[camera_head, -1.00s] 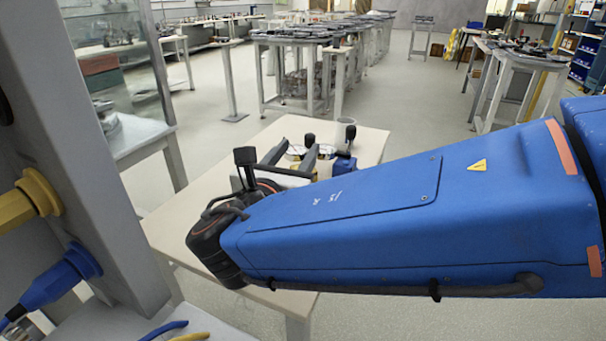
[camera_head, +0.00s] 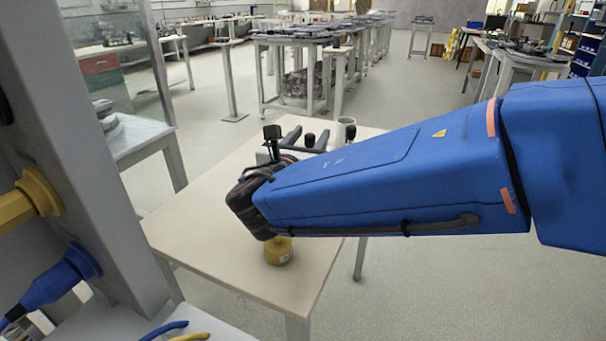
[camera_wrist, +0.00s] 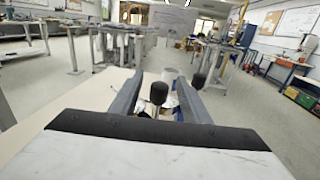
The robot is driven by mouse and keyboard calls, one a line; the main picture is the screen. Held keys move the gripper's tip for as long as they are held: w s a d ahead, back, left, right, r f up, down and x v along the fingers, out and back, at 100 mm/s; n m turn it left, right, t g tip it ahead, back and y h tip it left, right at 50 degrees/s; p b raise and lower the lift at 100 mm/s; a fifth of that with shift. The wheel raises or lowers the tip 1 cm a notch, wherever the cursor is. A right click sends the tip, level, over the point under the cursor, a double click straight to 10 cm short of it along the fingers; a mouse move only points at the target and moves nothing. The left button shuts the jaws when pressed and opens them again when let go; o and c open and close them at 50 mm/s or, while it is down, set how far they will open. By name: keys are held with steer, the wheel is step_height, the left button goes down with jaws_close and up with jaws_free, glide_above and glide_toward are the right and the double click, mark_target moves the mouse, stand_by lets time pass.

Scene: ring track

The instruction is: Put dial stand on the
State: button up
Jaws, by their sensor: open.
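My gripper (camera_head: 307,136) is open above the far part of the cream table, its fingers pointing away from the camera. In the wrist view the gripper (camera_wrist: 157,82) has a black-topped post (camera_wrist: 158,94) between its fingers, apparently standing beyond them. A second black knob (camera_wrist: 198,80) shows beside the right finger. These posts may belong to the dial stand, but fingers and arm hide their lower parts, so I cannot tell which is which. A brass-yellow cylinder (camera_head: 279,252) stands on the near part of the table, below my wrist, its top partly hidden.
The cream table (camera_head: 215,225) is bare on its left and front. A grey cup (camera_head: 345,126) stands near its far edge. A grey post and bench stand close on the left, with pliers (camera_head: 165,330) at the bottom. Other worktables (camera_head: 290,40) are farther back.

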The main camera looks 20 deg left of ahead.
jaws_close()
stand_by(1.4)
